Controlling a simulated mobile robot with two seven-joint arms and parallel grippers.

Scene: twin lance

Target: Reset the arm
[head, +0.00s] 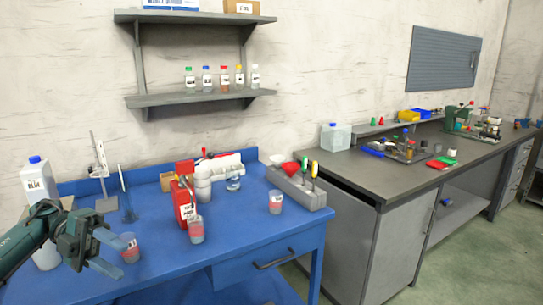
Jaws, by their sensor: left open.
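My left arm comes in from the left edge. Its gripper (108,254) is open and hangs over the left front of the blue table (185,276). A small cup with a reddish label (130,248) stands just right of the fingers. The fingers look apart from it, but I cannot be sure of the gap. A white jug with a blue cap (37,182) stands behind the arm and is partly hidden by it. My right gripper is not in view.
A red box (183,202), two more cups (196,229) (275,202), a white pipe-like device (204,182) and a grey tool holder (298,188) stand on the table. A wall shelf (200,97) holds several bottles. A grey bench (400,172) is at right.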

